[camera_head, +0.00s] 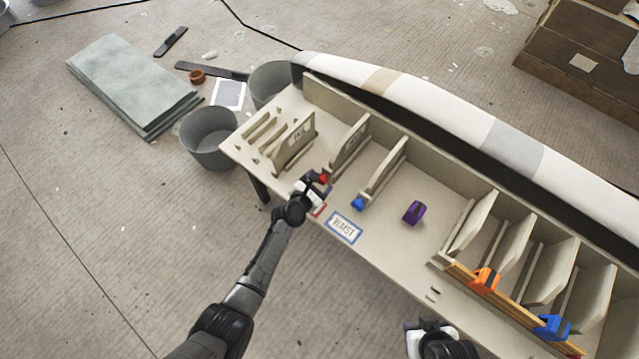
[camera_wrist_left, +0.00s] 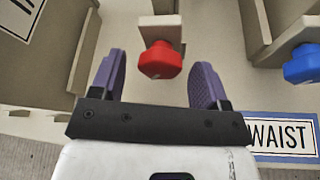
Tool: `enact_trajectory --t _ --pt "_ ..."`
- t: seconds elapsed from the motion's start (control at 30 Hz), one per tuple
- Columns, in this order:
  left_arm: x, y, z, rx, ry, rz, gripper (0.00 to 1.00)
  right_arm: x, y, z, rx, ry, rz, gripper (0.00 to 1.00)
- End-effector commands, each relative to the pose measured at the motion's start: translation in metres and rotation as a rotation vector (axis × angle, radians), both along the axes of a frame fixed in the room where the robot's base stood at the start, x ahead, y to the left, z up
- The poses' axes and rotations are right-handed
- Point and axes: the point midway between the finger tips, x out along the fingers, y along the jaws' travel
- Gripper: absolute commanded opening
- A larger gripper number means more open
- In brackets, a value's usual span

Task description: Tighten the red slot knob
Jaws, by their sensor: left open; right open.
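The red slot knob (camera_head: 324,178) sits at the front end of a slot panel on the beige bench. In the left wrist view the red knob (camera_wrist_left: 160,60) lies between and a little beyond the purple fingertips. My left gripper (camera_head: 318,181) is open around its line, with a finger on either side and a gap to the knob; no contact shows. The left wrist view also shows this gripper (camera_wrist_left: 158,82) empty. My right gripper (camera_head: 432,335) is at the bottom edge of the head view, away from the knob; its fingers are mostly hidden.
A blue knob (camera_head: 358,204) is on the neighbouring slot to the right, beside the WAIST label (camera_head: 343,227). A purple piece (camera_head: 414,212) stands on the bench. Orange (camera_head: 485,281) and blue (camera_head: 552,327) clamps hold a wooden strip. Upright panels bound the slots.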

Motion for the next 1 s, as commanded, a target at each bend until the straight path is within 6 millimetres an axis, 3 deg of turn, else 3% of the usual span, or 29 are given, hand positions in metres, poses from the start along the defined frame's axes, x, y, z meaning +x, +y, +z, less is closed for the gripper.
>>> enact_trajectory --t 0.5,1.0 --pt "0.009 -0.0046 -0.0033 0.0 0.0 0.0 0.69 0.0003 -0.0032 -0.0066 -0.011 -0.002 0.007 0.43" --pt "0.0089 -0.0044 -0.0035 0.0 0.0 0.0 0.21 0.0006 -0.0003 -0.0064 -0.001 -0.001 0.001 0.43"
